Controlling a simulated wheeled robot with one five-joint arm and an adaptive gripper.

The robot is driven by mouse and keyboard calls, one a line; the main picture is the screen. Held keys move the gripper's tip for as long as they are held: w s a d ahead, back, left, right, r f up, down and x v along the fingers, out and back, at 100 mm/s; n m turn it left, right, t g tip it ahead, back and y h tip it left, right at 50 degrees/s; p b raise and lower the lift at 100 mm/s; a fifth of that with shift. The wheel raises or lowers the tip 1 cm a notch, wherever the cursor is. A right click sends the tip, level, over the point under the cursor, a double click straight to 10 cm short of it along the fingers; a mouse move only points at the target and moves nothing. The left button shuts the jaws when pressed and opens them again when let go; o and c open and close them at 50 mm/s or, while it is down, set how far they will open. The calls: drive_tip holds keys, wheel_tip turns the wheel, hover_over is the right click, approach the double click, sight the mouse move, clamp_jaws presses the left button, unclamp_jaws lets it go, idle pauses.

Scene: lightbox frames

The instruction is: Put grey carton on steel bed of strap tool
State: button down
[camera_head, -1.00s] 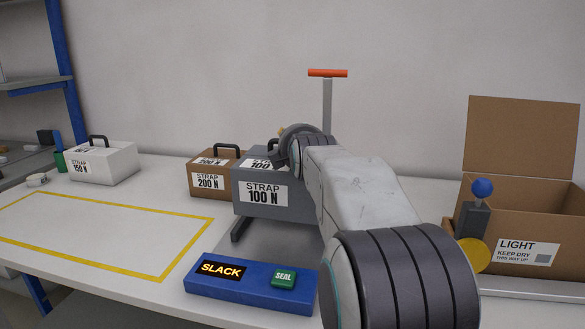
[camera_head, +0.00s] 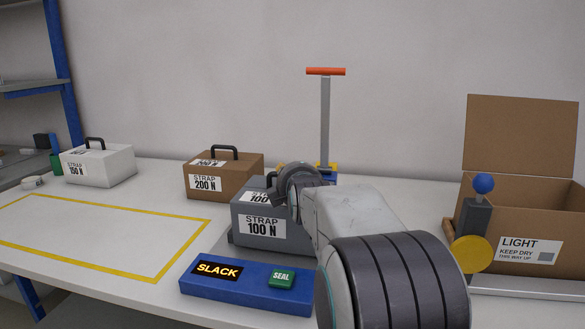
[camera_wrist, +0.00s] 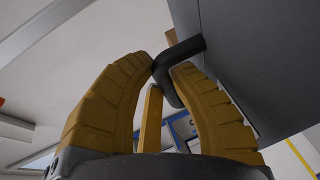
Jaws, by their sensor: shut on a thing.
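The grey carton (camera_head: 262,230), labelled STRAP 100 N, is upright at the strap tool, over its steel bed (camera_head: 262,255). Its underside looks at or very close to the bed; I cannot tell whether it touches. In the wrist view the grey carton (camera_wrist: 255,55) fills the upper right. My gripper (camera_wrist: 168,68) is shut on its dark handle (camera_wrist: 187,48), with a yellow finger on each side. In the head view my arm hides the fingers and the carton's right part. The strap tool has a blue panel (camera_head: 245,290) in front, reading SLACK, with a green SEAL button (camera_head: 281,281).
A brown STRAP 200 N carton (camera_head: 225,175) stands close behind left, a white carton (camera_head: 98,165) farther left. An orange-handled post (camera_head: 326,120) rises behind. An open LIGHT box (camera_head: 525,215) and a blue-knobbed lever (camera_head: 475,215) are right. The yellow-outlined area (camera_head: 95,235) is empty.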

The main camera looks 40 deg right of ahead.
drive_tip(key=shift+f, duration=0.2)
idle(0.3)
drive_tip(key=c, duration=1.6)
unclamp_jaws()
drive_tip(key=shift+f, duration=0.3)
drive_tip(key=o, duration=0.4)
drive_tip(key=shift+r, duration=0.2)
drive_tip(key=v, duration=1.2)
drive_tip(key=shift+p, duration=0.35)
drive_tip(key=shift+s+f, duration=0.1)
drive_tip(key=shift+a, duration=0.1)
